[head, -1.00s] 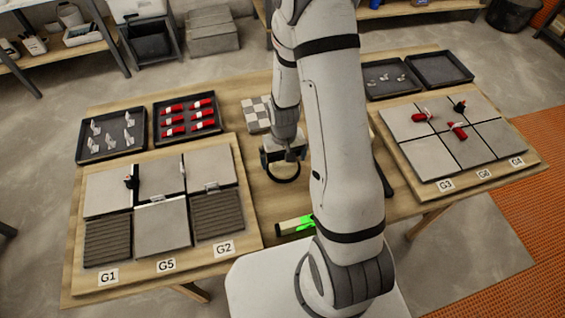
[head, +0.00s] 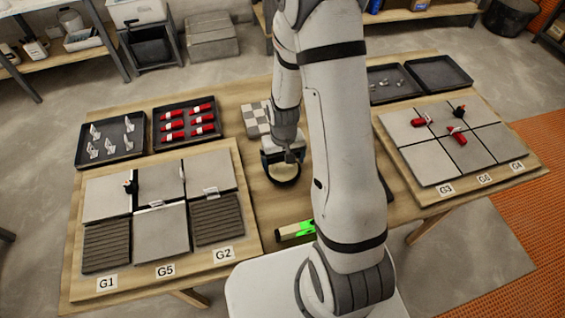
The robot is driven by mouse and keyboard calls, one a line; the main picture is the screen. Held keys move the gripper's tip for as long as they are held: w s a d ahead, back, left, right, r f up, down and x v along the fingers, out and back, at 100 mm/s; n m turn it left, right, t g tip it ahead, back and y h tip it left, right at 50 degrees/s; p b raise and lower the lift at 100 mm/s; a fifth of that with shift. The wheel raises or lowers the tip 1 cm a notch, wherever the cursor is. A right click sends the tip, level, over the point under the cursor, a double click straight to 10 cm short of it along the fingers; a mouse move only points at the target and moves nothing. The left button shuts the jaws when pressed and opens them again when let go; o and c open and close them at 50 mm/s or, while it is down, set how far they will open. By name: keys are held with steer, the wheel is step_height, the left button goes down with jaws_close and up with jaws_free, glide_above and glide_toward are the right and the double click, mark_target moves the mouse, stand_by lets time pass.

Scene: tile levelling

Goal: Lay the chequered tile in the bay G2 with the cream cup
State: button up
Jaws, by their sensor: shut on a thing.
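The chequered tile (head: 256,119) lies flat on the table behind the left board, its right side partly hidden by my arm. My gripper (head: 281,158) is over the middle of the table, in front of the tile and apart from it. It is shut on a round thing with a pale cream face and dark rim, seemingly the cream cup (head: 284,173); its fingertips are hard to make out. Bay G2 (head: 219,221), at the left board's front right, shows dark ribbed bedding with no tile. A pale clip stands at its back edge.
The left board (head: 200,262) holds grey tiles with clips; G1 (head: 106,246) is also ribbed. Trays of clips (head: 111,156) and red wedges (head: 187,140) stand behind it. A green-marked bar (head: 296,231) lies near the front. The right board (head: 520,176) is tiled.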

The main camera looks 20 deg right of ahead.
steer(key=r, duration=0.8)
steer(key=shift+w+r+b, duration=0.1)
steer(key=shift+w+b, duration=0.3)
steer(key=w, duration=2.2)
steer(key=shift+w+d+f+b, duration=0.1)
steer(key=shift+w+f+b, duration=0.2)
steer(key=shift+f, duration=0.85)
steer(key=shift+w+a+f+b, duration=0.1)
steer(key=shift+f+b, duration=0.35)
steer(key=shift+f, duration=0.75)
steer(key=shift+w+d+f+b, duration=0.15)
steer(key=shift+f+b, duration=0.2)
steer(key=shift+f, duration=0.8)
steer(key=shift+f, duration=0.2)
steer(key=o, duration=0.7)
